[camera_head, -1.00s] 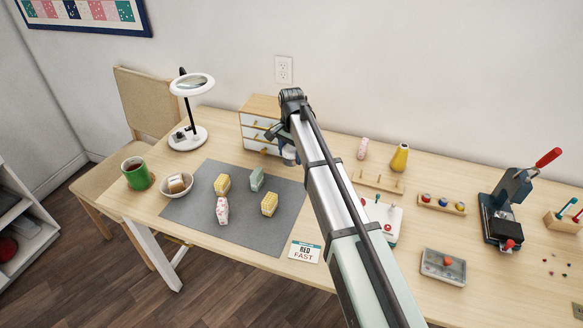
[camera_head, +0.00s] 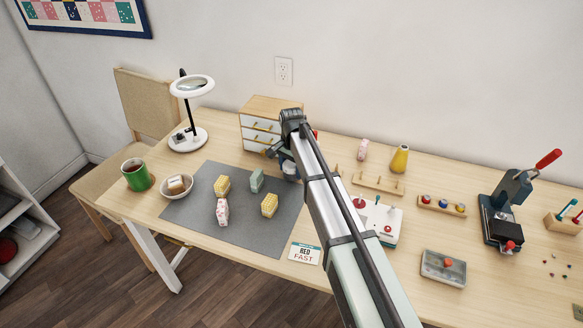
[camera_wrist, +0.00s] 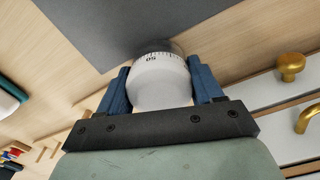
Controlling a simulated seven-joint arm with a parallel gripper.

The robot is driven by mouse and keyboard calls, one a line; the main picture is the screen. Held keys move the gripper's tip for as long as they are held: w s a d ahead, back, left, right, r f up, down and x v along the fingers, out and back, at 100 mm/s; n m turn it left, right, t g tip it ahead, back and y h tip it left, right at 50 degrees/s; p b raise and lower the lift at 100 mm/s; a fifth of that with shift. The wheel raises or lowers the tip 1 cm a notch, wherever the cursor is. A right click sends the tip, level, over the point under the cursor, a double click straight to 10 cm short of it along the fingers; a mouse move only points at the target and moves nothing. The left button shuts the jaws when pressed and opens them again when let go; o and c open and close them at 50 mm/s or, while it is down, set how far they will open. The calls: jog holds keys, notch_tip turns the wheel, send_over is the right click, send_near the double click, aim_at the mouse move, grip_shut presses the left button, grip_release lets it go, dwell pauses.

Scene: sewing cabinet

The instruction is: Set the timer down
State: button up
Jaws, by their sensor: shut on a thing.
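The timer (camera_wrist: 160,82) is a round white body with a dark, clear-looking rim and a numbered dial edge. In the wrist view it sits between the two blue fingers of my gripper (camera_wrist: 158,72), which is shut on it. The timer is close over the tabletop by the grey mat's edge; I cannot tell whether it touches the wood. In the head view my gripper (camera_head: 284,164) is just in front of the small drawer cabinet (camera_head: 262,107), near the mat's back right corner. My arm hides much of it there.
The grey mat (camera_head: 245,232) holds several fabric bundles. Brass drawer pulls (camera_wrist: 291,64) are close to my gripper's right in the wrist view. A pegged wooden rack (camera_head: 378,184) and a white tray with pins (camera_head: 385,222) stand right of my arm.

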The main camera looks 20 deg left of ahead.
jog(key=shift+f, duration=0.3)
jog(key=o, duration=1.2)
jog(key=shift+r, duration=0.1)
notch_tip(320, 180, up, 13)
jog(key=shift+f, duration=0.1)
